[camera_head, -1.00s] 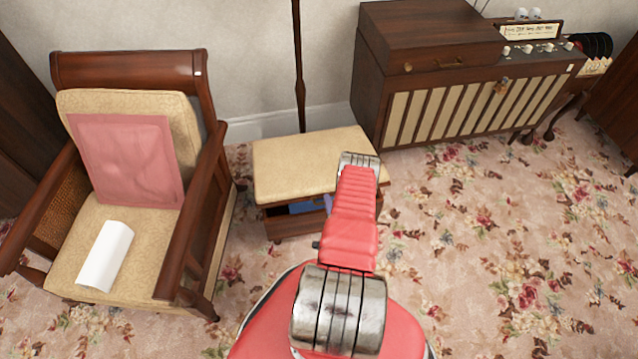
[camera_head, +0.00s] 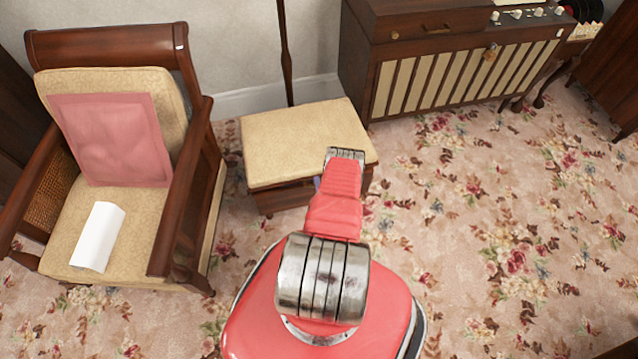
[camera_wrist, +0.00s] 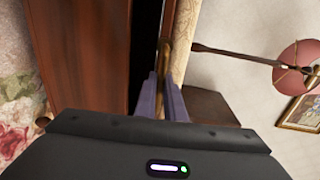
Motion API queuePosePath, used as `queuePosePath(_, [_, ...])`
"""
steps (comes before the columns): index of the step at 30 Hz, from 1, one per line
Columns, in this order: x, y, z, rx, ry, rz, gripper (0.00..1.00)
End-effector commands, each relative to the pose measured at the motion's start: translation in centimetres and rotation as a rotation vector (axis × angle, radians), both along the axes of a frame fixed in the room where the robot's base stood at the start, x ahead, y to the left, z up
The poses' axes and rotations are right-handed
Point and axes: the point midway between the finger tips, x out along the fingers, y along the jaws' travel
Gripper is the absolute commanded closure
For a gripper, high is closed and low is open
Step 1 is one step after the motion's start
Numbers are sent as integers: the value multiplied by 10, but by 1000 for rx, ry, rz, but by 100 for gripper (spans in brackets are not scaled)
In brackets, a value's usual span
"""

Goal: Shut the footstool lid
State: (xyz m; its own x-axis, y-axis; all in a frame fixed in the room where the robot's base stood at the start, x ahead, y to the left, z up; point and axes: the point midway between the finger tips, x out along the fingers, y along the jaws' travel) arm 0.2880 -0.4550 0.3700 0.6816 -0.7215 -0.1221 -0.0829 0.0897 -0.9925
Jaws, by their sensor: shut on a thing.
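The footstool has a cream cushioned lid (camera_head: 305,140) and a wooden box (camera_head: 285,198) below it. In the head view the lid lies nearly level, low over the box. In the wrist view a dark gap runs between the wooden box (camera_wrist: 85,55) and the lid's cream edge (camera_wrist: 192,50). My gripper (camera_wrist: 164,80) is at the lid's front edge. Its bluish fingers are shut on a small brass-coloured piece (camera_wrist: 164,55) there, which appears to be the lid's tab. In the head view my arm hides most of the gripper and the footstool's front right part.
A wooden armchair (camera_head: 192,150) with a pink cushion (camera_head: 112,138) and a white folded item (camera_head: 97,237) stands to the left. A wooden radio cabinet (camera_head: 450,85) stands behind to the right. A dark pole (camera_head: 285,55) rises behind the footstool. Floral carpet (camera_head: 490,220) is clear at right.

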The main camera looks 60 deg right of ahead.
Motion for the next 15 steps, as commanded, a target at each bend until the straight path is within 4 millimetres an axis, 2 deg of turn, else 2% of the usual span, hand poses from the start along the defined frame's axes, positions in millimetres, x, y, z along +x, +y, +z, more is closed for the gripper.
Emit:
queuePosePath(1, [5,-3,5,-11,-7,11,100])
queuePosePath(2, [5,-3,5,-11,-7,11,89])
queuePosePath(4, [5,-3,5,-11,-7,10,84])
queuePosePath(15, [2,-3,3,-8,-4,2,83])
